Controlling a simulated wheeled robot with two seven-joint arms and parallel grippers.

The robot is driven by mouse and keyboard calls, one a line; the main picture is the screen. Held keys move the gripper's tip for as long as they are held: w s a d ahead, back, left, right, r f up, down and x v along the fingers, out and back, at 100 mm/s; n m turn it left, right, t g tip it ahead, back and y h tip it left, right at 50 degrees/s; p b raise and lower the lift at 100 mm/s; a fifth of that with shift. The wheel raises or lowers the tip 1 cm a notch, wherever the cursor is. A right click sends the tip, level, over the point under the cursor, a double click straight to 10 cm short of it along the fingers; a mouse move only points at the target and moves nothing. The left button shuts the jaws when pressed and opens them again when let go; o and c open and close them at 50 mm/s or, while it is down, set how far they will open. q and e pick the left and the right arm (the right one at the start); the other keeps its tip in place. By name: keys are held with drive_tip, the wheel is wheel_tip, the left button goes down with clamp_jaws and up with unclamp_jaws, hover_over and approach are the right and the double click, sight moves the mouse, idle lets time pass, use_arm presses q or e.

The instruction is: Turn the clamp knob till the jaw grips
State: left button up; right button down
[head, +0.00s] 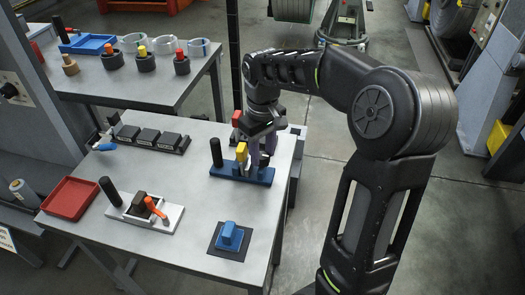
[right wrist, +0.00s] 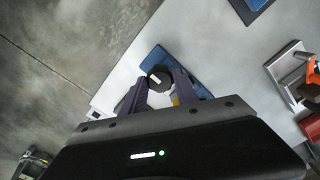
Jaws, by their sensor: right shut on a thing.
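The clamp has a blue base (head: 228,173) on the steel table, with an upright black post (head: 216,152) at its left and a yellow part (head: 241,153) near its middle. My right gripper (head: 262,158) is over the right end of this base, pointing down. In the right wrist view its two purple fingers (right wrist: 160,84) are shut on a dark round knob (right wrist: 160,76) with a white mark on top. The blue base (right wrist: 153,57) shows behind the knob. The gripper hides the knob in the head view, and I cannot see the jaw's contact. My left gripper is not in view.
A white-based fixture with an orange lever (head: 155,208) stands at the front left. A blue block (head: 231,236) sits on a dark plate in front. A red tray (head: 71,198) and a row of black blocks (head: 148,137) are farther left. The table between them is clear.

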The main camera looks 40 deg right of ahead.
drive_tip(key=m, duration=0.4)
drive_tip(key=shift+m, duration=0.3)
drive_tip(key=m, duration=0.4)
drive_tip(key=shift+m, duration=0.4)
drive_tip(key=c, duration=0.9)
unclamp_jaws()
drive_tip(key=shift+c, duration=0.2)
